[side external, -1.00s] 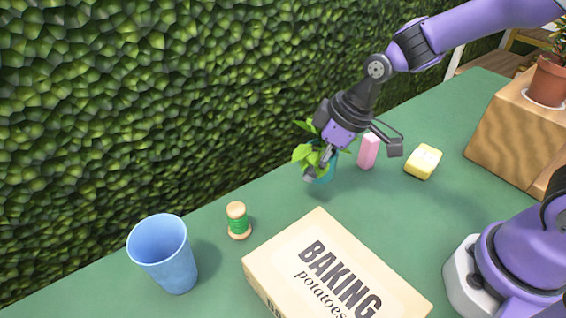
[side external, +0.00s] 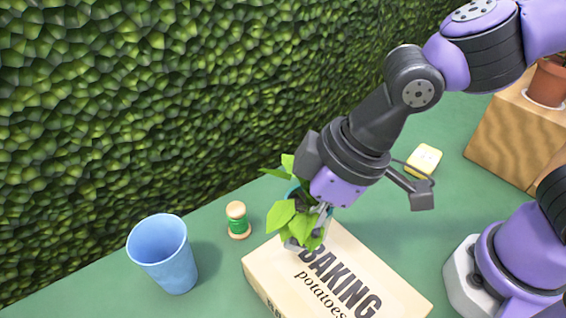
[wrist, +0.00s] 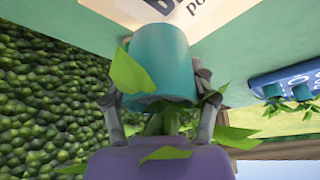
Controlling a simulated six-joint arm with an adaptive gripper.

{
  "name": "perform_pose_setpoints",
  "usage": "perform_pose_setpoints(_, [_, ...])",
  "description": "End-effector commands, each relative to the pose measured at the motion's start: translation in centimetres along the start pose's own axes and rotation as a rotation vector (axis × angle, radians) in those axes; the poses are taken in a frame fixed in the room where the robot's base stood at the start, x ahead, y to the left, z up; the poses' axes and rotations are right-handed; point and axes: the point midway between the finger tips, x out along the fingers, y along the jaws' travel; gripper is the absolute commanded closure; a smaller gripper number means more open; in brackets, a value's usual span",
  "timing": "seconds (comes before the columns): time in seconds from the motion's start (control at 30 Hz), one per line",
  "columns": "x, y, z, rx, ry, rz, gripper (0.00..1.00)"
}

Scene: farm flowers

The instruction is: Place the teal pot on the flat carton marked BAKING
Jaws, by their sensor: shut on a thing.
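The teal pot (wrist: 160,55), holding a green leafy plant, is between the fingers of my gripper (wrist: 158,92) in the wrist view. My gripper is shut on it. In the side view the pot (side external: 296,190) is mostly hidden by leaves and my gripper (side external: 305,220). The flat cream carton (side external: 275,262) marked BAKING potatoes lies on the green table. Pot and gripper overlap the carton's far edge in the side view; I cannot tell the gap beneath the pot. Part of the carton (wrist: 204,14) shows beyond the pot in the wrist view.
A blue cup (side external: 163,255) and a green thread spool (side external: 238,222) stand left of the carton. A yellow block (side external: 424,160) lies behind my gripper to the right. A wooden block (side external: 510,130) bears a terracotta pot (side external: 549,82). A leafy hedge (side external: 150,100) borders the table.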

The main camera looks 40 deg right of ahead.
Motion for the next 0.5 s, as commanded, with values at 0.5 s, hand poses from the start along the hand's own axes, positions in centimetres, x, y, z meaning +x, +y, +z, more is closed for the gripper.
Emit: perform_pose_setpoints(0.5, [4.2,0.1,1.7,0.001,0.003,0.000,0.86])
